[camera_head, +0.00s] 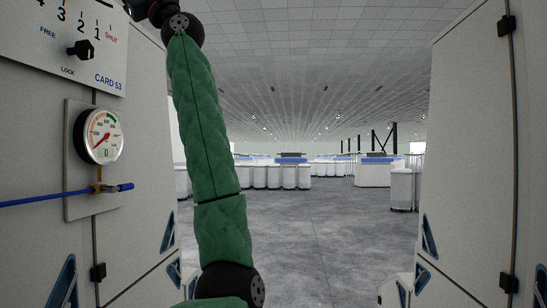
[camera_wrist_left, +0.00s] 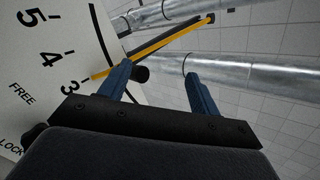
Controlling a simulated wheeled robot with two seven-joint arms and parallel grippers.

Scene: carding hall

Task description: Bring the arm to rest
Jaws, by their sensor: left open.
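My left arm, in a green sleeve, rises through the head view and bends at the top edge, where its wrist runs out of the picture. The left gripper (camera_wrist_left: 157,70) shows in the left wrist view. Its two blue fingers are apart and I see nothing held between them. Beside the fingers is a white scale plate (camera_wrist_left: 62,75) with numbers and the words FREE and LOCK. A yellow bar (camera_wrist_left: 155,47) with a dark end crosses beyond the fingertips. A small black round end (camera_wrist_left: 141,74) shows by the left finger; I cannot tell whether they touch. My right gripper is out of view.
The scale plate (camera_head: 38,62) of card 53 carries a black knob (camera_head: 85,48). Below it are a pressure gauge (camera_head: 100,136) and a blue hose (camera_head: 50,199). Pale cabinets flank me on the left and right (camera_head: 467,150). The grey floor (camera_head: 315,240) between them is clear. Metal pipes (camera_wrist_left: 245,75) run beyond the gripper.

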